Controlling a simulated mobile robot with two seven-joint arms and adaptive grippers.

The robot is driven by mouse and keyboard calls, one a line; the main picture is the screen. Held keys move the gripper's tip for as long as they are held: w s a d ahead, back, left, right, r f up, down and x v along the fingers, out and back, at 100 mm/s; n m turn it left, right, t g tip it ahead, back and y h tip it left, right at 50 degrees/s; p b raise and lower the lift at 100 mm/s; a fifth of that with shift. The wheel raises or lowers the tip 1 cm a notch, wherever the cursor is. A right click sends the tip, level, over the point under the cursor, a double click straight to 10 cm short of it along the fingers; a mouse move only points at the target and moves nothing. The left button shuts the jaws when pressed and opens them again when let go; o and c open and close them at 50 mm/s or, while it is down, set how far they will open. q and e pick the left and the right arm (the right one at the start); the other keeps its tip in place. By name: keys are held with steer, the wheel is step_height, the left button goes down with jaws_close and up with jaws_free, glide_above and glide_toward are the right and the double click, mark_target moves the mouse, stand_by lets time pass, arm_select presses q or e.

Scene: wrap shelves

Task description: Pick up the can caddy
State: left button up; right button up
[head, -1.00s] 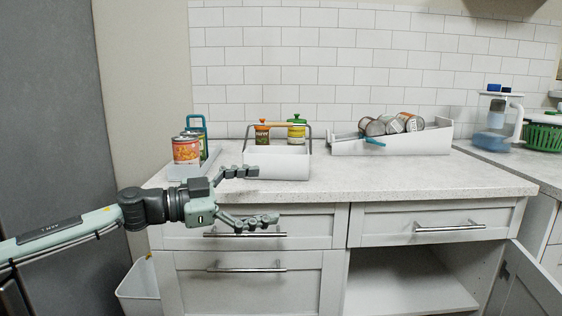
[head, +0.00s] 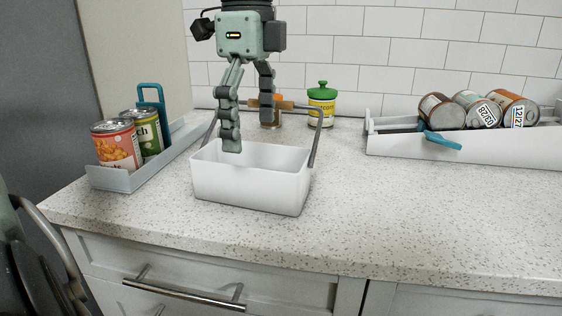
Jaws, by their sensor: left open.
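The can caddy, taken here as the white box (head: 245,190) with a metal bail handle and a wooden grip (head: 286,105), stands upright on the counter in the middle of the head view. Its visible inside looks empty. My left gripper (head: 250,130) points down over it from above, open. One finger is in front of the wooden grip and the other behind it, with the front fingertip reaching down near the box's opening. The fingers hide part of the grip, and I cannot tell whether they touch it. My right gripper is not in view.
A grey tray (head: 116,181) with a teal handle and two cans stands left. A green-lidded jar (head: 322,104) and a partly hidden orange-lidded jar stand behind the caddy. A white rack (head: 470,149) with several cans stands right. The counter's front right is clear.

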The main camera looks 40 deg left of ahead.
mark_target(254, 173)
arm_select(q)
step_height(254, 173, down, 7)
steer(key=shift+r, duration=0.15)
steer(key=shift+f, duration=0.45)
steer(key=c, duration=1.5)
steer(key=shift+r, duration=0.15)
steer(key=shift+c, duration=0.2)
